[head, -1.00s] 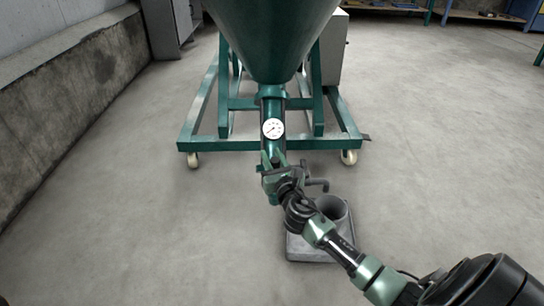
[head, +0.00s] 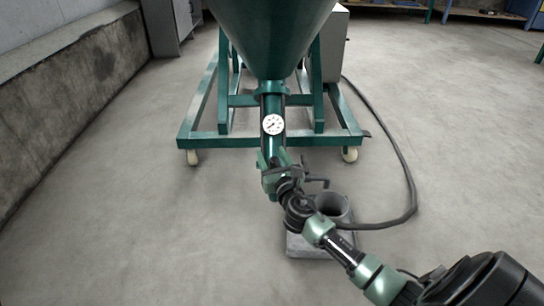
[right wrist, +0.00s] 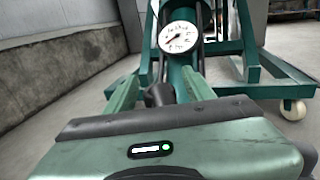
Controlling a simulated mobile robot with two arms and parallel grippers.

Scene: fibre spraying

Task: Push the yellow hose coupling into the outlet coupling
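My right gripper (head: 273,163) is at the lower end of the green outlet pipe (head: 273,110). In the right wrist view its two green fingers (right wrist: 160,88) stand apart, with a dark rounded piece (right wrist: 158,96) between them. I cannot tell whether they grip it. The outlet coupling is mostly hidden behind the gripper. I see no yellow coupling in either view. A black hose (head: 408,180) runs from the machine's rear right, along the floor, and passes out of sight behind my right arm. My left gripper is not in view.
A white gauge (head: 273,124) sits on the pipe; it also shows in the right wrist view (right wrist: 179,37). A dark bent lever (head: 318,181) sticks out right of the gripper. The green wheeled frame (head: 210,142) is behind. Open floor lies left.

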